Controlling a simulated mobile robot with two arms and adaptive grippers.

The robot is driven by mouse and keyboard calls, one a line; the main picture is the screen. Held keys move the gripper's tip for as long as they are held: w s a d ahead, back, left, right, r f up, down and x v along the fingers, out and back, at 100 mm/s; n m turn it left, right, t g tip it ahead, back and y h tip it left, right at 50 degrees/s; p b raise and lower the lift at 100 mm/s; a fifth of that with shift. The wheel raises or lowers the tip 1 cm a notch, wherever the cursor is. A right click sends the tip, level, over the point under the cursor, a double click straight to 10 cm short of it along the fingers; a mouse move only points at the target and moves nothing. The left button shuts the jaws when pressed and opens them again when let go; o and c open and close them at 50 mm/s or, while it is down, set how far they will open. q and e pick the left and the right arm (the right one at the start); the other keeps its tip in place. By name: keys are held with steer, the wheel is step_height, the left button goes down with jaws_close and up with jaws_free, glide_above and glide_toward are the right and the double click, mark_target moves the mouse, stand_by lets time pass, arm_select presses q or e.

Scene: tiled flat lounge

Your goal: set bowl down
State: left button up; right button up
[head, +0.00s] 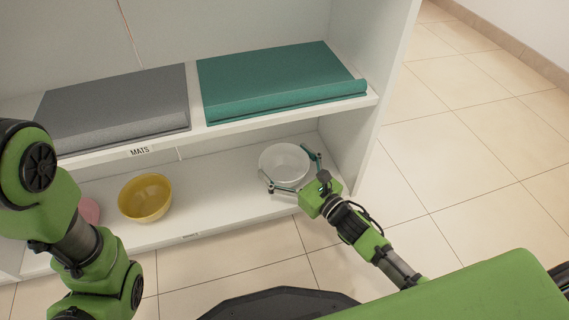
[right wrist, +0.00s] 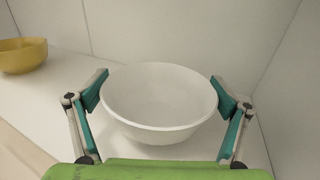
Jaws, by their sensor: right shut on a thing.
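A white bowl (head: 284,162) is on the lower shelf (head: 222,192) at its right end, upright. It also shows in the right wrist view (right wrist: 158,100), empty, between the two teal finger pads. My right gripper (head: 293,172) is shut on the bowl, one finger on each side of it. Whether the bowl's base touches the shelf is hard to tell. My left arm is at the left edge of the head view, but its gripper is out of the picture.
A yellow bowl (head: 146,197) and a pink bowl (head: 89,211), partly hidden by my left arm, are on the same shelf to the left. Grey (head: 118,108) and teal (head: 277,82) mats lie on the shelf above. The cabinet's side wall (head: 361,135) is close on the right.

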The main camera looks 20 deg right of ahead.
mark_target(301, 177)
steer(key=shift+r, duration=0.1)
steer(key=o, duration=1)
steer(key=shift+f, duration=0.2)
steer(key=shift+o, duration=0.2)
steer(key=shift+r, duration=0.25)
steer(key=p+v, duration=0.5)
steer(key=v, duration=0.6)
steer(key=shift+s+d+f, duration=0.1)
steer(key=shift+s, duration=0.1)
steer(key=shift+s+d, duration=0.15)
steer(key=shift+s, duration=0.15)
